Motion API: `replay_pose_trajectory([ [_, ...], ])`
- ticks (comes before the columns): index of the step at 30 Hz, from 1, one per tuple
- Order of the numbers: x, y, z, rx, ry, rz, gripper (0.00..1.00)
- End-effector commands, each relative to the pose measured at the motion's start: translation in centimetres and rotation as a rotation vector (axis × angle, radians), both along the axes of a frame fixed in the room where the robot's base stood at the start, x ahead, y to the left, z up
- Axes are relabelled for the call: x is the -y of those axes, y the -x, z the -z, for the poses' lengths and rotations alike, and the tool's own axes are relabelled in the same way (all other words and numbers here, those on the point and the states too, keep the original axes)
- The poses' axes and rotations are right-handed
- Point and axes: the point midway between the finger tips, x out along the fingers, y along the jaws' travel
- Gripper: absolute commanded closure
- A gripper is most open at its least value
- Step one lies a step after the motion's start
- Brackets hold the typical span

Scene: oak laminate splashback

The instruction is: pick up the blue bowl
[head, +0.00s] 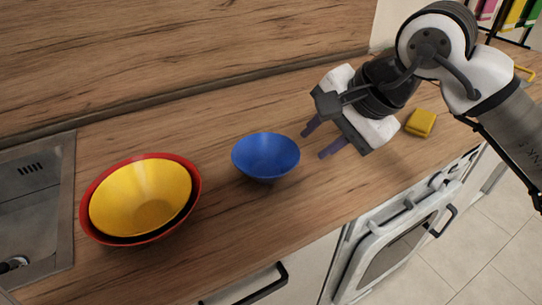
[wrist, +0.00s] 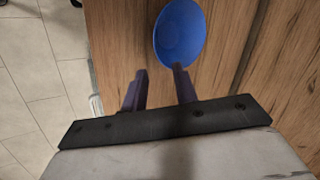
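The blue bowl (head: 266,157) stands upright and looks empty on the wooden counter, near the middle of the head view. My gripper (head: 316,140) is to the right of the bowl, its two purple fingers apart and pointing toward it. Nothing is between the fingers. In the wrist view the blue bowl (wrist: 180,34) lies beyond the fingertips, more in line with the right finger than with the gap of my gripper (wrist: 160,72). The right fingertip overlaps the bowl's near edge in that view; I cannot tell whether they touch.
A yellow bowl (head: 141,197) sits inside a red bowl (head: 192,204) on the left, beside a metal sink (head: 40,215). A yellow block (head: 421,123) lies behind my gripper at the right. The counter (head: 240,222) in front of the blue bowl is clear. A wooden splashback (head: 180,50) rises behind.

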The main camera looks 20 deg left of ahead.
Motion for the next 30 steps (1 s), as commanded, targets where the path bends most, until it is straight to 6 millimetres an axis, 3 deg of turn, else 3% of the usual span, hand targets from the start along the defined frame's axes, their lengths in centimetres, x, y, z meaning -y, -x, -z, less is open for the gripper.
replay_pose_trajectory([
  [12, -3.3, -1.3, 5.9, 0.002, 0.007, 0.001, 0.71],
  [20, -4.3, -1.6, 7.6, 0.002, 0.006, 0.002, 0.71],
  [30, -6.3, -2.3, 11.5, 0.001, 0.004, 0.002, 0.71],
])
